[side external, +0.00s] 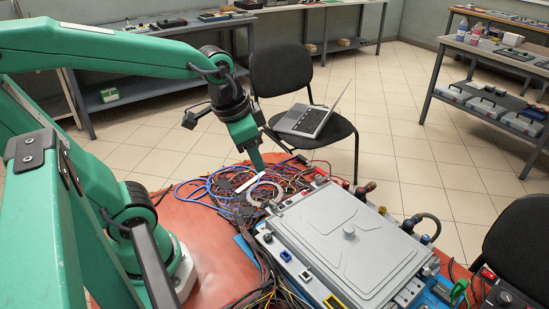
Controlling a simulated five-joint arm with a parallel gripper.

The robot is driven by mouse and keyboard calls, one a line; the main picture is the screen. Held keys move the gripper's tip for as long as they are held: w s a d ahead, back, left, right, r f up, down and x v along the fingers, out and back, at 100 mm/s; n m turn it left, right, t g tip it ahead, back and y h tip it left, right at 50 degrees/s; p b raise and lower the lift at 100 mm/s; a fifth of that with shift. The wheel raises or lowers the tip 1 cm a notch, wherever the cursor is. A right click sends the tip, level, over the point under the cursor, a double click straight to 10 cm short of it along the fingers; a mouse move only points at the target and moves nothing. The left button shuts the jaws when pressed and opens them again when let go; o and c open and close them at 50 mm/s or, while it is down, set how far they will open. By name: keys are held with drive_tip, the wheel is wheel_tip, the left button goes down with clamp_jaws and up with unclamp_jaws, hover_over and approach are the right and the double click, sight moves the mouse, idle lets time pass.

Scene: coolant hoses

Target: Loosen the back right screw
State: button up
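A large grey box (325,243) with a flat ribbed lid and a round knob (349,231) in its middle sits on the orange-red table. I cannot pick out the back right screw; any screws along the box's rim are too small to tell. My gripper (258,168) points down over the tangled wires, left of and behind the box's far left corner. It is apart from the lid. Its fingers appear as one narrow green piece, so I cannot tell if they are open or shut. Nothing held shows.
Tangled red, blue and black wires (225,190) cover the table behind the box. Dark hose fittings (411,222) line its right side. A chair holds a laptop (305,120) behind the table. The space above the lid is clear.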

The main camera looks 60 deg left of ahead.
sight(273, 201)
drive_tip(key=shift+w+a+f+m+g, duration=0.15)
drive_tip(key=shift+w+f+m+g, duration=0.6)
drive_tip(key=shift+f, duration=0.6)
drive_tip(key=shift+w+a+f+m+g, duration=0.15)
drive_tip(key=shift+w+f+m+g, duration=0.3)
drive_tip(key=shift+w+f+m, duration=0.75)
drive_tip(key=shift+w+a+f+m+g, duration=0.15)
drive_tip(key=shift+w+f+m+g, duration=0.5)
drive_tip(key=shift+f, duration=0.85)
drive_tip(key=shift+f, duration=0.1)
drive_tip(key=shift+f, duration=3.8)
